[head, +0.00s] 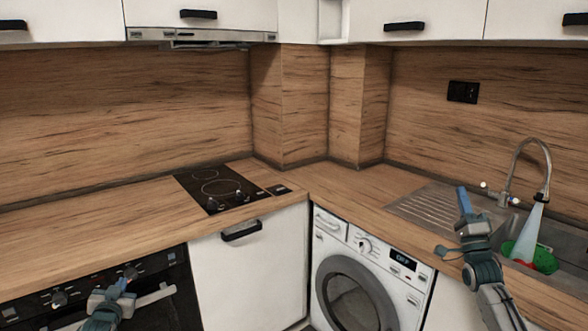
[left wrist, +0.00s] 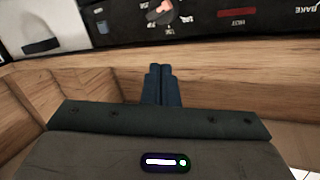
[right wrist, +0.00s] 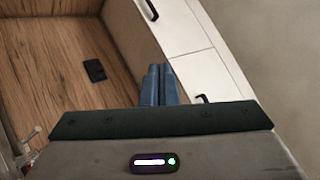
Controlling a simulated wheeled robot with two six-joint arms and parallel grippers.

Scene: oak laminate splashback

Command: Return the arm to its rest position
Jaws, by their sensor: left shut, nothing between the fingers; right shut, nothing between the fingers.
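My left gripper (head: 122,285) is low in front of the oven's control panel in the head view. In the left wrist view its blue fingers (left wrist: 162,72) are together with nothing between them. My right gripper (head: 463,200) points upward in front of the sink's draining board, left of the tap. In the right wrist view its fingers (right wrist: 160,72) are together and empty, with wall cabinets and the wood splashback behind. No held object shows at either gripper.
A tap (head: 545,160) stands over the sink, with a pale blue stream (head: 529,228) below it. Green and red items (head: 518,250) lie in the sink. A hob (head: 222,188) is set in the worktop (head: 120,220). A washing machine (head: 362,275) stands below. The corner worktop is clear.

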